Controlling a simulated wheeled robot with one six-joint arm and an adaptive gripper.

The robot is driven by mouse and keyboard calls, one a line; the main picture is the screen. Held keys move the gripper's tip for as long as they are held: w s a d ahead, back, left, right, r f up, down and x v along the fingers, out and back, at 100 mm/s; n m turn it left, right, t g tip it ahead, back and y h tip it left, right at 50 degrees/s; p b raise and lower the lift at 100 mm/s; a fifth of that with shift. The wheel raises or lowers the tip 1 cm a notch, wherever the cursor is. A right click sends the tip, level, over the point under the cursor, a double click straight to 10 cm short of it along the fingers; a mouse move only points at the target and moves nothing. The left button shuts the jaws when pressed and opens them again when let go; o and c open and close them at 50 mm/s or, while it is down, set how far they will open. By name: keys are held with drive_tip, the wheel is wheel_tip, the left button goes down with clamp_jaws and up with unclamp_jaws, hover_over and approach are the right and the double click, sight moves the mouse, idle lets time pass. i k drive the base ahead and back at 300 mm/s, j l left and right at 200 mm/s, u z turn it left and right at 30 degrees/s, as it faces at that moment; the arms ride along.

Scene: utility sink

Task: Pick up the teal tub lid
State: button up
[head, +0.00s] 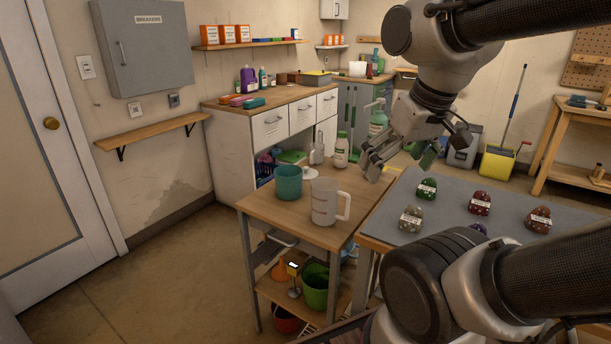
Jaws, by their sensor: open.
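A teal tub (288,184) stands upright on the small wooden table (270,215), left of a clear measuring jug. A small white round piece with a raised middle (310,173) lies just behind and right of the tub. It looks like a lid, but I cannot tell if it belongs to the tub. No separate teal lid can be made out. My gripper (371,164) is open and empty over the right side of this table, right of the tub and the white piece and apart from both.
The jug (325,203) and a white bottle with a green cap (341,151) stand on the same table. A grey-topped table (450,220) with several labelled stones adjoins at right. A green bucket (316,287) sits on the lower shelf. The table's front left is clear.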

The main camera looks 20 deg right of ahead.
sight(308, 173)
drive_tip(key=i+j+u, duration=0.1)
drive_tip(key=j+u, duration=0.3)
drive_tip(key=i+j+u, duration=0.2)
drive_tip(key=j+u, duration=0.15)
drive_tip(key=i+j+u, duration=0.65)
drive_tip(key=i+z, duration=0.75)
drive_tip(key=z, duration=0.15)
drive_tip(key=i+l+z, duration=0.15)
drive_tip(key=z, duration=0.25)
drive_tip(key=i+z, duration=0.25)
drive_tip(key=z, duration=0.15)
drive_tip(key=i+z, duration=0.2)
drive_tip(key=z, duration=0.2)
drive_tip(key=i+z, duration=0.2)
drive_tip(key=z, duration=0.2)
drive_tip(key=i+j+z, duration=0.1)
drive_tip(key=z, duration=0.3)
drive_tip(key=i+j, duration=0.05)
drive_tip(key=i, duration=0.05)
